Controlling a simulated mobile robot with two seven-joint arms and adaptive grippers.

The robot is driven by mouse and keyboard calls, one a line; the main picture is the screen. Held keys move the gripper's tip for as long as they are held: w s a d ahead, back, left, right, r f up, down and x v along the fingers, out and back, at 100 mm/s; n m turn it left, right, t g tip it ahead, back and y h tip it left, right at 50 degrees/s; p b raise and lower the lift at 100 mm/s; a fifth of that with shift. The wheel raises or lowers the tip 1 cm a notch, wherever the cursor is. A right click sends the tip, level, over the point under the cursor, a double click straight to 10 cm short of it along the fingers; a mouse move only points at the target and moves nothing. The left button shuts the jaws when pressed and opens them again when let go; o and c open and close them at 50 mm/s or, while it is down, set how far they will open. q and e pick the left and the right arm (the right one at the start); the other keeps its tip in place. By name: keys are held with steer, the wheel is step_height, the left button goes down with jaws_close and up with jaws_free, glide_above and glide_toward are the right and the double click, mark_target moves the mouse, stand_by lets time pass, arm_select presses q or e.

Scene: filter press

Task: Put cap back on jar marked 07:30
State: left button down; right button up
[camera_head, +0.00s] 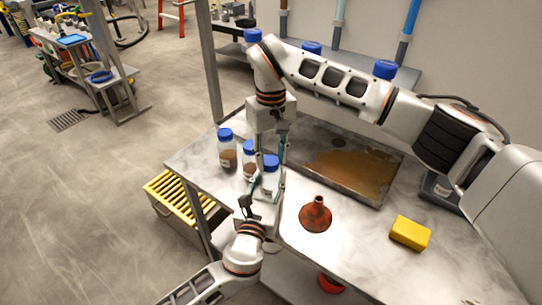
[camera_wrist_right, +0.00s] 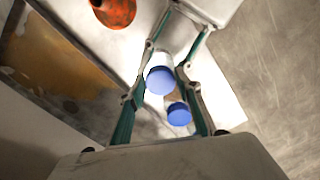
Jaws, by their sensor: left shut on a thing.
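Three clear jars with blue caps stand at the table's left edge in the head view: a left jar with brown contents (camera_head: 228,156), a middle jar (camera_head: 248,169) and a right jar (camera_head: 271,180). The right jar carries a blue cap (camera_head: 271,161). My left gripper (camera_head: 262,192) reaches from below and is shut on the right jar. My right gripper (camera_head: 270,157) points down from above, its fingers apart on either side of that cap. In the right wrist view the cap (camera_wrist_right: 160,81) lies between the fingers, with a second cap behind it. I cannot read the jar labels.
A red-brown funnel (camera_head: 316,215) and a yellow sponge (camera_head: 410,233) lie on the table to the right. A tray with brown residue (camera_head: 350,170) is behind. A yellow-slatted crate (camera_head: 172,195) stands below the left edge. Several blue-capped items are on the back shelf.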

steer(key=shift+o, duration=1.3)
steer(key=shift+r, duration=2.25)
steer(key=shift+n, duration=0.3)
steer(key=shift+c, duration=0.5)
